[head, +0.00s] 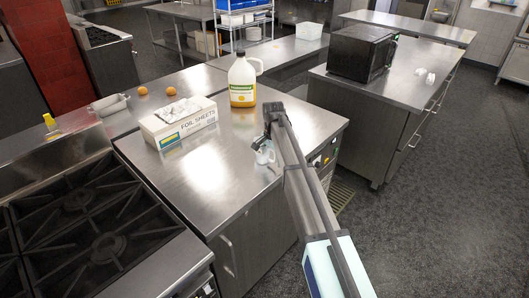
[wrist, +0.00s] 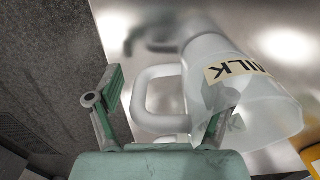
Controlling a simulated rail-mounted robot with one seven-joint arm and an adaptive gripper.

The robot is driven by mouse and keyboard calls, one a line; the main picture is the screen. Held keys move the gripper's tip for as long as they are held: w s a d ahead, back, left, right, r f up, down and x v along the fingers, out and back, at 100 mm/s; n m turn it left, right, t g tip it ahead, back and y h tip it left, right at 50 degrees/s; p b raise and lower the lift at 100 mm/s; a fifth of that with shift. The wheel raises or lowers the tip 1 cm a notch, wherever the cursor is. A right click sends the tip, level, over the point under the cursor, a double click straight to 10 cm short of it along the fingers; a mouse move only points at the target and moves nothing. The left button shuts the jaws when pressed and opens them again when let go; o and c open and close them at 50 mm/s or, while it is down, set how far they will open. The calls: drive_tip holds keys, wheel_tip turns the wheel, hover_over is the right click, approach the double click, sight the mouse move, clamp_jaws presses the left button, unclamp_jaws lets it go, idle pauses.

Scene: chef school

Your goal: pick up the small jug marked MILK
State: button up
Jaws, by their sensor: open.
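The small milk jug (wrist: 240,60) is a translucent whitish vessel with a cream label reading MILK, and its handle loop (wrist: 143,100) points left in the wrist view. In the head view the jug (head: 265,156) stands near the right edge of the steel counter, partly hidden by my arm. My gripper (wrist: 160,110) is open, with its two fingers on either side of the jug's handle in the wrist view; the right finger overlaps the jug's body. Whether the fingers touch the jug I cannot tell. In the head view my gripper (head: 268,130) is just above the jug.
A large jug with a green label (head: 242,82) and a foil sheets box (head: 178,122) stand on the same steel counter (head: 225,185). Two eggs (head: 157,91) lie farther back. A gas stove (head: 85,225) is at the left. The counter's front middle is clear.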

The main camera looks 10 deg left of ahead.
clamp_jaws()
drive_tip(key=shift+r, duration=0.15)
wheel_tip(320, 180, up, 20)
drive_tip(key=b, duration=0.5)
idle(1.3)
idle(2.8)
